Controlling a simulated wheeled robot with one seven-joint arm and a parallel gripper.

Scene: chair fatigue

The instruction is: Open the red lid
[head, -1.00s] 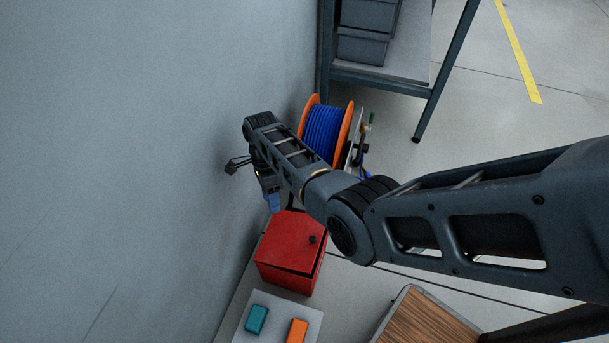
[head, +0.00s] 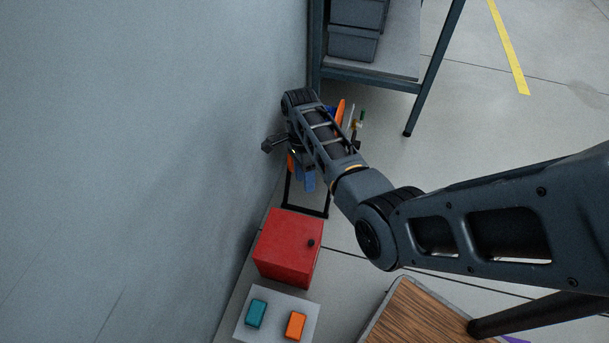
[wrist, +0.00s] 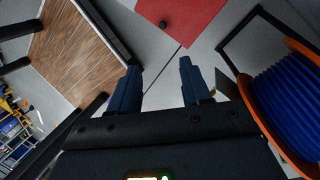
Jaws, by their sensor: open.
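The red lid (head: 290,232) is the top of a red box (head: 284,268) on the floor by the wall and looks shut. A small dark knob (head: 310,242) sits near its right edge. In the wrist view, the red lid (wrist: 188,14) is cut by the top edge, and its knob (wrist: 163,23) shows ahead of the fingers. My gripper (wrist: 160,85) is open, with nothing between its blue fingers.
A blue cable spool (wrist: 290,105) with orange flanges stands close to the right finger. A light panel with a teal block (head: 256,313) and an orange block (head: 295,325) lies before the box. A wood-topped surface (head: 420,315) is at right, a shelf (head: 370,75) behind.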

